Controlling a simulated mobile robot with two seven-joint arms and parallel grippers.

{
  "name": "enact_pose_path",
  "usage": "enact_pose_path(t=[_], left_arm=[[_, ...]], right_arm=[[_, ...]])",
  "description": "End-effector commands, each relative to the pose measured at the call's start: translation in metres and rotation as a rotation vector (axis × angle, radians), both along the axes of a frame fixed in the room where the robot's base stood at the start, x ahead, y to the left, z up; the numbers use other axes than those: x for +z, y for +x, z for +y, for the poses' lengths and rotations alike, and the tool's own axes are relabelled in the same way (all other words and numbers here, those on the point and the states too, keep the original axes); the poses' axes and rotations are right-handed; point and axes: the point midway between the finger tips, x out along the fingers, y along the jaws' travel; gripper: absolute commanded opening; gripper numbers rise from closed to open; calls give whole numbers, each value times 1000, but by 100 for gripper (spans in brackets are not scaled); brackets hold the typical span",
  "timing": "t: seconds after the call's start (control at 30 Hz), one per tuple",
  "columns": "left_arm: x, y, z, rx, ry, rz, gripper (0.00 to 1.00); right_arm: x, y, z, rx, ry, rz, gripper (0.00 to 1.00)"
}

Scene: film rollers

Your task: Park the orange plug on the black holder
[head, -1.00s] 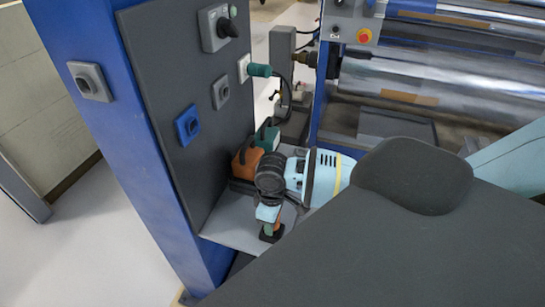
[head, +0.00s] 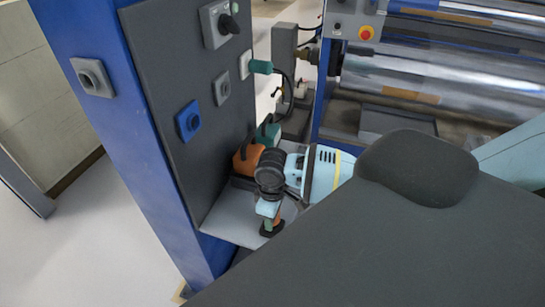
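An orange block-like piece (head: 246,160), which looks like the orange plug, sits on the grey shelf against the dark panel. A dark block (head: 240,183) shows low beside it; I cannot tell whether this is the black holder. My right gripper (head: 270,225) points down over the shelf, in front of the orange piece and apart from it. Small orange and green bits show by its fingers, with a black part at the bottom. I cannot tell whether it grips anything. My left gripper is out of view.
A teal piece (head: 268,133) stands behind the orange one. A teal plug (head: 260,67) with a dark cable sits in a panel socket. The dark panel (head: 170,100) carries a rotary switch (head: 228,25) and a blue socket (head: 188,121). Film rollers (head: 430,85) lie behind.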

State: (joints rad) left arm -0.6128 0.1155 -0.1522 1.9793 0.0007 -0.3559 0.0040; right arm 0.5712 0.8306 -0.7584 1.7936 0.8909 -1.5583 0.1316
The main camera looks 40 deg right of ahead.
Motion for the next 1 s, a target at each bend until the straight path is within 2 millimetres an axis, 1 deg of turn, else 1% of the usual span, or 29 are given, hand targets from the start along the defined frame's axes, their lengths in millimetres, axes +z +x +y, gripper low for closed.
enact_pose_path(t=[0.5, 1.0], left_arm=[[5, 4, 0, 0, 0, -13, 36], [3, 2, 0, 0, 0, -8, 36]], right_arm=[[1, 0, 0, 1, 0, -2, 3], [-4, 0, 0, 0, -1, 1, 3]])
